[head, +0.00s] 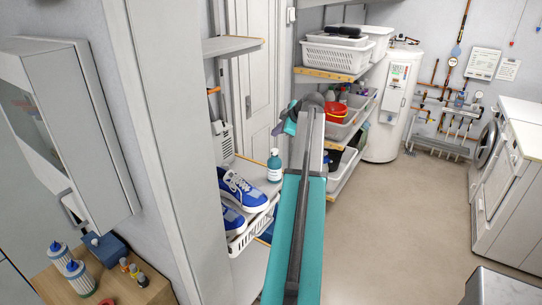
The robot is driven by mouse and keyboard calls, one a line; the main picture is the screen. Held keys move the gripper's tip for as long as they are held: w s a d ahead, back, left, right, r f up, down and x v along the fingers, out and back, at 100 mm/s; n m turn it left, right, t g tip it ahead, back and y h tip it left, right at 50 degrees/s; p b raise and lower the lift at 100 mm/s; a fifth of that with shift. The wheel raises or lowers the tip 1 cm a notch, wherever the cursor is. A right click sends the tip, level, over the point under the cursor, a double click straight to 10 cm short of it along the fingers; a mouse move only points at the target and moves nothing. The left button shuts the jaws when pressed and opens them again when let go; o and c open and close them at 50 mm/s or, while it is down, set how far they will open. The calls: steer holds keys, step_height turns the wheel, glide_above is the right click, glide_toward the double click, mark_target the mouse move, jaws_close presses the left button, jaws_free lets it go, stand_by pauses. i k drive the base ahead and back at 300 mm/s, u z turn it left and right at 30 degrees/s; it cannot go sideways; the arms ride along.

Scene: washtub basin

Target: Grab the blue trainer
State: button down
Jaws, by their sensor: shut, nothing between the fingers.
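A pair of blue trainers with white soles sits on the left shelf unit. The upper blue trainer (243,190) lies with its laces facing up, and the second blue trainer (232,219) is just below it, partly cut off by the white upright. My gripper (283,126) is at the far end of my raised arm, above and beyond the trainers and well apart from them. It is small in the picture; it is shut and holds nothing.
A teal pump bottle (274,166) stands close to the trainers, right of them. A white basket (256,228) is at the shelf's front. Back shelves hold white tubs and a red bucket (336,112). The floor (400,220) is clear on the right.

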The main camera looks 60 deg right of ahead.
mark_target(232, 186)
steer(key=k, duration=0.95)
